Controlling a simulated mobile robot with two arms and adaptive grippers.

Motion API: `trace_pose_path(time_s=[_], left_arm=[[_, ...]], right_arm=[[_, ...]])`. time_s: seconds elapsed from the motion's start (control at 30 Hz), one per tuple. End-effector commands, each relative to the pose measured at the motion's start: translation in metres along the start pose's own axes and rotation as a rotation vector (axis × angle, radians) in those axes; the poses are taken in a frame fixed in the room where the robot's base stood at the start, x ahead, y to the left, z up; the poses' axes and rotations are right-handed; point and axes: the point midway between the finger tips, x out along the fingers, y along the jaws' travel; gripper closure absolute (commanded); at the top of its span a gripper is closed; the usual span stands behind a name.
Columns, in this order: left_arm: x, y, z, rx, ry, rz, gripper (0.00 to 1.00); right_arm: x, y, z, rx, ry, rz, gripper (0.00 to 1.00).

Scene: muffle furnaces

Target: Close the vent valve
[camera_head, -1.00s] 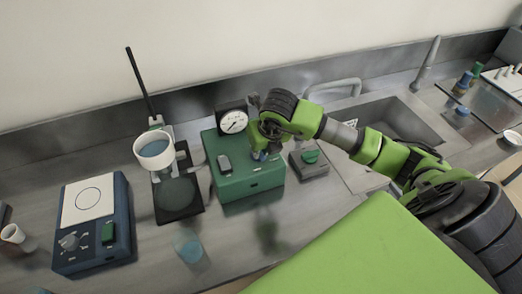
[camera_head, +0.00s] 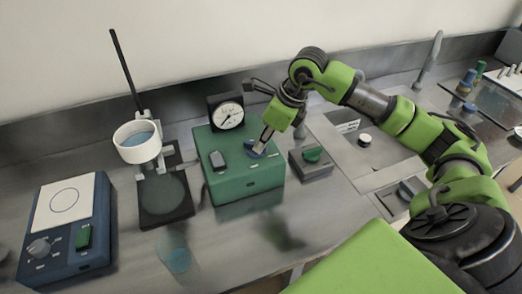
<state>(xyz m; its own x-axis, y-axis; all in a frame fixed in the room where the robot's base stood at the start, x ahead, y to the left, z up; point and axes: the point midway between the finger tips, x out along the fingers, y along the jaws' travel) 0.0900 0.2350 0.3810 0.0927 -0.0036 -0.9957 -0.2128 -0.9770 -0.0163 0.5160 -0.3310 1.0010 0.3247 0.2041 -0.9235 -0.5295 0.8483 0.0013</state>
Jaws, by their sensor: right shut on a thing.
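A green box-shaped unit (camera_head: 240,183) stands on the bench and carries a round dial gauge (camera_head: 229,117) at its back. A small blue valve knob (camera_head: 254,150) sits on its top at the right, taken here to be the vent valve. My right gripper (camera_head: 264,141) reaches down from the upper right, and its fingers are shut on the blue knob. The fingers partly hide the knob, so its exact angle is hard to tell. My left gripper is not in view.
A grey block with a green knob (camera_head: 312,154) stands close to the right of the unit. A stand with a white cup (camera_head: 138,154) and a blue hotplate (camera_head: 64,229) are on the left. A clear blue beaker (camera_head: 174,254) stands in front. The sink is behind my right arm.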

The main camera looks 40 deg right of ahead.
Motion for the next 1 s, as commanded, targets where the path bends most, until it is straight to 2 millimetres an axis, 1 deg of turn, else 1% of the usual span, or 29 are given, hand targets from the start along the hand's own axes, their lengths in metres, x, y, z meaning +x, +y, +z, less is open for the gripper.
trace_pose_path(time_s=[0.03,0.2,0.6,0.8,1.0], left_arm=[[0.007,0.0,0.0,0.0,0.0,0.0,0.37],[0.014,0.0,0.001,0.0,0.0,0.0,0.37],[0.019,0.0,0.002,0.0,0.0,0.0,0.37],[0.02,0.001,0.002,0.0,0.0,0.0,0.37],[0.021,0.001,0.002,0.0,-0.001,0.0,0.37]], right_arm=[[0.002,-0.003,0.0,-0.039,-0.004,0.013,1.0],[0.001,-0.006,0.002,-0.188,-0.005,0.075,1.0],[0.0,-0.011,0.005,-0.513,-0.004,0.21,1.0],[0.0,-0.013,0.006,-0.629,-0.003,0.258,1.0],[0.001,-0.014,0.006,-0.699,-0.001,0.286,1.0]])
